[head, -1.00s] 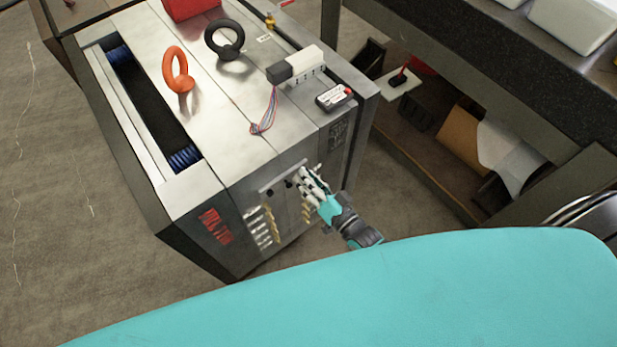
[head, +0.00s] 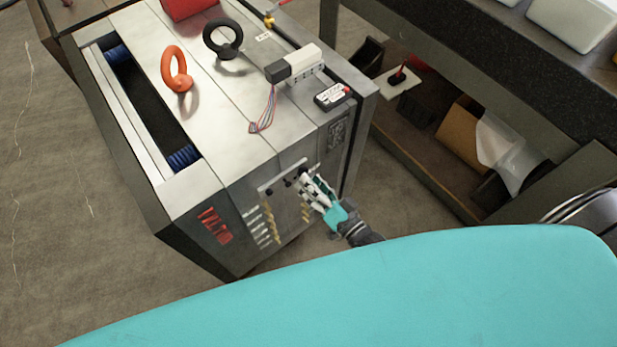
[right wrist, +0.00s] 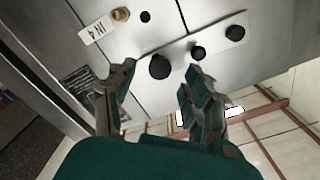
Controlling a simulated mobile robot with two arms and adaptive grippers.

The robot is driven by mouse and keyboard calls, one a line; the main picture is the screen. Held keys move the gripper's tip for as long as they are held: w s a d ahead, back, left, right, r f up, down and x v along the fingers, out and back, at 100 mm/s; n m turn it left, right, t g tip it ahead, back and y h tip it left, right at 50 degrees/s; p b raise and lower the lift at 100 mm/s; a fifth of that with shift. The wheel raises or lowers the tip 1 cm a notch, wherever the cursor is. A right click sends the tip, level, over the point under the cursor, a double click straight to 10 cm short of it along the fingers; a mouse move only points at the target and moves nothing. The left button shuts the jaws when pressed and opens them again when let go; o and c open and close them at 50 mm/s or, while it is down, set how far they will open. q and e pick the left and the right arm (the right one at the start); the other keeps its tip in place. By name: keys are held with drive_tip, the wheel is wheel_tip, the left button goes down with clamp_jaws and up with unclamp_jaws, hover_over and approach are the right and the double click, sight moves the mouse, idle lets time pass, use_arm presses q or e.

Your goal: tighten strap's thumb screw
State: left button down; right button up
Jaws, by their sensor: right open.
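The strap (head: 279,180) is a light metal bar on the near side face of the grey mould base. Dark knobs sit along it; in the right wrist view they are a larger black knob (right wrist: 160,67), a small one (right wrist: 198,52) and another one (right wrist: 235,33). I cannot tell for sure which is the thumb screw. My right gripper (head: 305,180) is at the right end of the strap. In the right wrist view its open fingers (right wrist: 160,78) point at the face, with the larger black knob between and just beyond the tips. Contact is not clear. My left gripper is not in view.
The mould base top (head: 215,125) carries an orange eyebolt (head: 176,70), a black eyebolt (head: 222,40) and a white connector block (head: 303,62) with loose wires. Brass fittings (head: 306,205) line the side face below the strap. A bench with a lower shelf (head: 425,165) stands to the right.

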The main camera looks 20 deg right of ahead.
drive_tip(key=v, duration=1)
drive_tip(key=s+d+f+n+g+h, duration=0.2)
drive_tip(key=s+f+g, duration=0.15)
drive_tip(key=f, duration=0.75)
drive_tip(key=s+d+f+n+g+h, duration=0.2)
drive_tip(key=s+f+g, duration=0.15)
drive_tip(key=f, duration=0.65)
drive_tip(key=s+d+f+n+g+h, duration=0.1)
drive_tip(key=s+f+g, duration=0.3)
drive_tip(key=s, duration=0.5)
drive_tip(key=s+d+f+n+g+h, duration=0.1)
drive_tip(key=s+f+g, duration=0.4)
drive_tip(key=s+f, duration=0.4)
drive_tip(key=shift+s+n, duration=0.3)
drive_tip(key=shift+n, duration=0.1)
